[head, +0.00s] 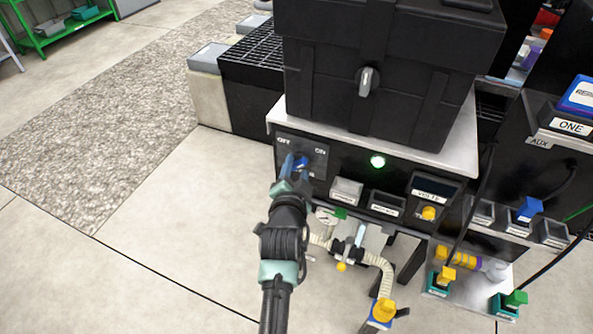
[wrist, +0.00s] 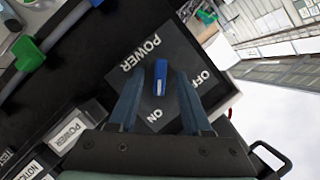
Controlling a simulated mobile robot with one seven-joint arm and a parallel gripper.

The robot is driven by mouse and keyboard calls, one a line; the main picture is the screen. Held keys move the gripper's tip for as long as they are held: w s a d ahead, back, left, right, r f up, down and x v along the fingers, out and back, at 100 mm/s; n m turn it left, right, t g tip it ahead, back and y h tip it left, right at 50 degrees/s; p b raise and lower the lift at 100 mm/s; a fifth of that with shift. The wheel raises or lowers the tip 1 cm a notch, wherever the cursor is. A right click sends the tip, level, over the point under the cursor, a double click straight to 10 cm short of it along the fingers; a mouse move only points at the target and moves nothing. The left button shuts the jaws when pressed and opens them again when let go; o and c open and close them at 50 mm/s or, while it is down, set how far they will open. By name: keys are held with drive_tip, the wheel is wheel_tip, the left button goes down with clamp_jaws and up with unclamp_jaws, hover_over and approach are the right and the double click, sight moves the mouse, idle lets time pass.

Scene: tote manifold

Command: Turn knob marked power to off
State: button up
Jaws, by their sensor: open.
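The power knob (wrist: 160,72) is a blue bar on a dark grey plate (wrist: 182,52) lettered POWER, OFF and ON. In the wrist view its pale end faces the ON lettering. My gripper (wrist: 160,76) is open, with one finger on each side of the knob in that view. I cannot tell whether the fingers touch it. In the head view my gripper (head: 293,168) is at the plate (head: 312,150) on the left of the black front panel, and the fingers partly hide the knob.
Labelled switches (head: 346,190) and a VOLTS meter (head: 434,188) follow along the panel. A black case (head: 390,70) sits above. Hoses and yellow fittings (head: 383,309) hang below.

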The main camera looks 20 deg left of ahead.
clamp_jaws()
idle(0.5)
drive_tip(key=n+h, duration=0.2)
drive_tip(key=n, duration=0.1)
drive_tip(key=shift+a+r+g, duration=0.1)
drive_tip(key=shift+a+g, duration=0.05)
drive_tip(key=shift+g, duration=0.25)
drive_tip(key=n+h+b, duration=0.1)
drive_tip(key=n+h, duration=0.1)
drive_tip(key=n, duration=0.1)
drive_tip(key=shift+a+b, duration=0.15)
drive_tip(key=shift+b, duration=0.15)
drive_tip(key=n+h+b, duration=0.2)
drive_tip(key=n, duration=0.1)
drive_tip(key=shift+a+n+h, duration=0.15)
drive_tip(key=shift+n+h, duration=0.25)
drive_tip(key=shift+a+n+h+b, duration=0.1)
drive_tip(key=shift+n+h+b, duration=0.65)
drive_tip(key=shift+n, duration=0.55)
drive_tip(key=shift+t, duration=0.3)
